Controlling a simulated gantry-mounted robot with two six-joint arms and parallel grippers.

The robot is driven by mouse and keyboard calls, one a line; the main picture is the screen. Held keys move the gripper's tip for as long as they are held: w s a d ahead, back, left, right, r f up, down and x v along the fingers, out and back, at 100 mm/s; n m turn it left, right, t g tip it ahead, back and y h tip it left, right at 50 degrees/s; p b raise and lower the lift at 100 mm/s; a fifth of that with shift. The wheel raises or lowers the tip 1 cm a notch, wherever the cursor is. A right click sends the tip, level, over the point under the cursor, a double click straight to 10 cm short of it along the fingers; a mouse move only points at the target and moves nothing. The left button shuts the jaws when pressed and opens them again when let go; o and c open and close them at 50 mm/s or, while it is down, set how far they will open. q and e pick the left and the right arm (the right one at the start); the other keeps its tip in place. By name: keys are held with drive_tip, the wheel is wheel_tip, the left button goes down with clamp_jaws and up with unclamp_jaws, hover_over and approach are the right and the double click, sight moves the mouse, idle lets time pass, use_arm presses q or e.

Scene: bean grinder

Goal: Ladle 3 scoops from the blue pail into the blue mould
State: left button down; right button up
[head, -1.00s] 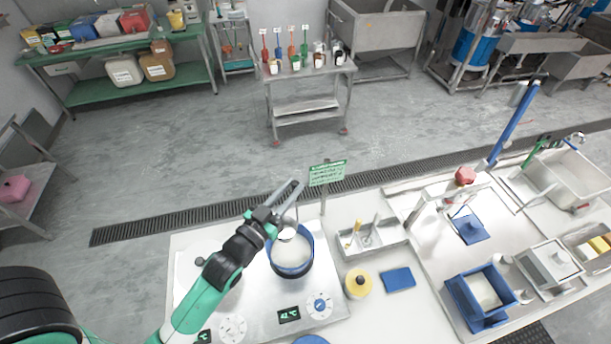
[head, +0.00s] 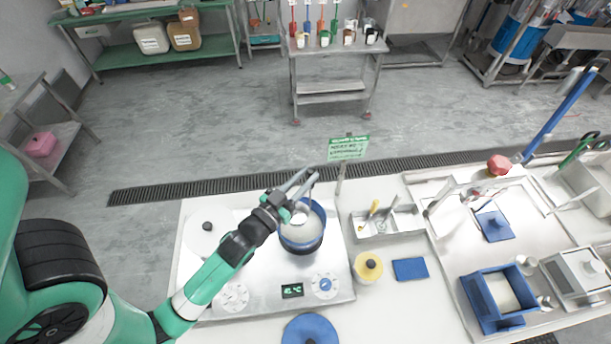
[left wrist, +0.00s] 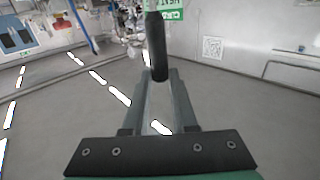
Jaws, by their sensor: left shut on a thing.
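The blue pail (head: 302,241) stands on the steel hotplate, with pale contents inside. My left gripper (head: 298,184) is above the pail's far side. It is shut on the ladle, whose steel bowl (head: 299,214) shows at the pail's mouth. I cannot tell whether the bowl is filled or touches the contents. In the left wrist view the ladle's dark handle (left wrist: 157,45) stands between the fingers. The blue mould (head: 480,304) is a box on the right of the bench, with a pale interior. My right gripper is not in view.
A green sign (head: 348,148) stands behind the bench. A blue round lid (head: 310,330) lies at the front.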

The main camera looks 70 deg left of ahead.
use_arm(q)
wheel_tip(320, 180, down, 12)
drive_tip(key=b, duration=1)
drive_tip(key=shift+r, duration=0.4)
wheel_tip(320, 180, up, 16)
drive_tip(key=p, duration=1.5)
